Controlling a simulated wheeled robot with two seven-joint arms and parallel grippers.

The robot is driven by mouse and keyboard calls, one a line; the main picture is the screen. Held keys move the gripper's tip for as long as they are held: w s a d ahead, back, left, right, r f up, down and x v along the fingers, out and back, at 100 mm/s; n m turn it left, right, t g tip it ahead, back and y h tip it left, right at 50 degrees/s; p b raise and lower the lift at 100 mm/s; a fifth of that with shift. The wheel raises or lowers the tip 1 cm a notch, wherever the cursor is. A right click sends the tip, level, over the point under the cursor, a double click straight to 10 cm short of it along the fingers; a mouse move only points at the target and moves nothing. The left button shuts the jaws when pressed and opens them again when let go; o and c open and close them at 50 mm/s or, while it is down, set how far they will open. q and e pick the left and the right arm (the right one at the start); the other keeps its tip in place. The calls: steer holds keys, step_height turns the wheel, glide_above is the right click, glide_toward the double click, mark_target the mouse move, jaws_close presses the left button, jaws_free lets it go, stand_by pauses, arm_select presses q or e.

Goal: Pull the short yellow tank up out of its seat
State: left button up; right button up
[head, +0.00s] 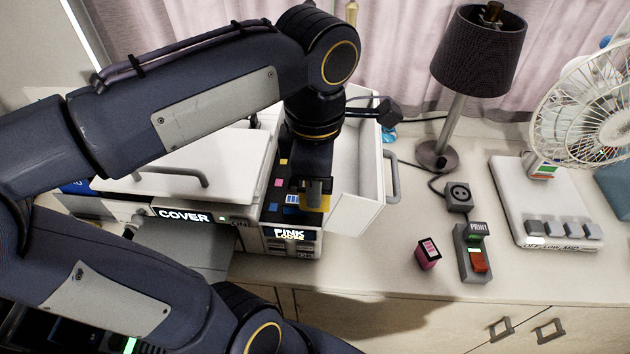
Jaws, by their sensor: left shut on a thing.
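The short yellow tank (325,204) shows as a small yellow patch at the front of the printer's tank bay, just under my gripper. My left gripper (316,192) reaches down into the bay from above and is shut on the yellow tank. Its fingers hide most of the tank, so I cannot tell how deep it sits in its seat. The printer (293,247) has a small display (289,234) reading "PINK LOOSE". My right gripper is not in view.
An open white bay cover (352,205) stands right of the bay. A pink-and-black tank (428,253) stands on the counter beside a PRINT switch box (471,252). A lamp (447,110) and a fan (545,195) stand further right. The counter front between printer and pink tank is clear.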

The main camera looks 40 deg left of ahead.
arm_select(q)
steer(key=shift+r, duration=2.1)
steer(key=shift+r, duration=2.05)
